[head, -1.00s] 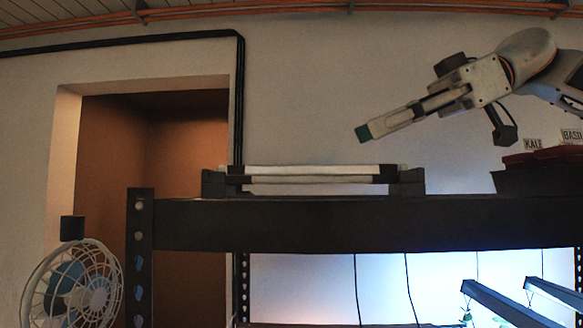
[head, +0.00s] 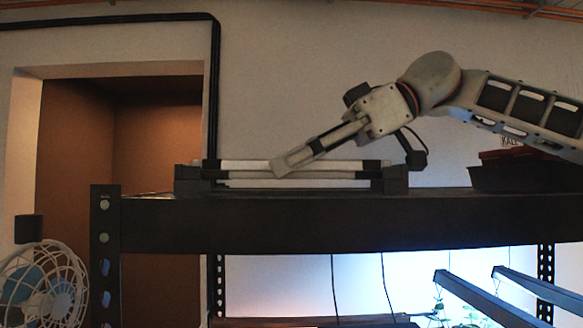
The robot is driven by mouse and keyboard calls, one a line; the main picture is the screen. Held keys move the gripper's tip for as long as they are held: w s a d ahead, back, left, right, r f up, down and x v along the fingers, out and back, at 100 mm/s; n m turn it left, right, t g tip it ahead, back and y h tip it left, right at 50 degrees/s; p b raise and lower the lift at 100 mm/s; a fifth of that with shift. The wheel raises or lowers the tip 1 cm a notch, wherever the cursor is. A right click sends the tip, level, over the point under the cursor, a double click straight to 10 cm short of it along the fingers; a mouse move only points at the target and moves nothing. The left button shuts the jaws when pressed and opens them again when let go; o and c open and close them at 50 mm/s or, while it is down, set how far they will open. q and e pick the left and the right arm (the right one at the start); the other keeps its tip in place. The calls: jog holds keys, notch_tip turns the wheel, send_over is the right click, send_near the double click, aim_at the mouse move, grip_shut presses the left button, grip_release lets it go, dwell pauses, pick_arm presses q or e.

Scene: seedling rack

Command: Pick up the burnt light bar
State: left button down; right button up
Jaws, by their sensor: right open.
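White light bars (head: 245,165) with dark ends lie lengthwise in a dark cradle (head: 390,180) on top of the rack. The pictures do not clearly show which bar is the burnt one. My right gripper (head: 284,165) reaches down from the right, its fingers slanting to the lower left. The fingertips overlap the middle of the bars in the head view. It is open, and no bar is seen lifted; I cannot tell whether the fingers touch or straddle one. Two more light bars (head: 480,298) (head: 545,287) hang under the shelf. My left gripper is not in view.
The bars rest above a dark shelf beam (head: 300,225). A dark tray (head: 515,177) with red things stands on the right behind my arm. A white and blue fan (head: 45,290) is at the lower left, by the rack post (head: 104,260).

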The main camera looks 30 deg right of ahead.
grip_shut()
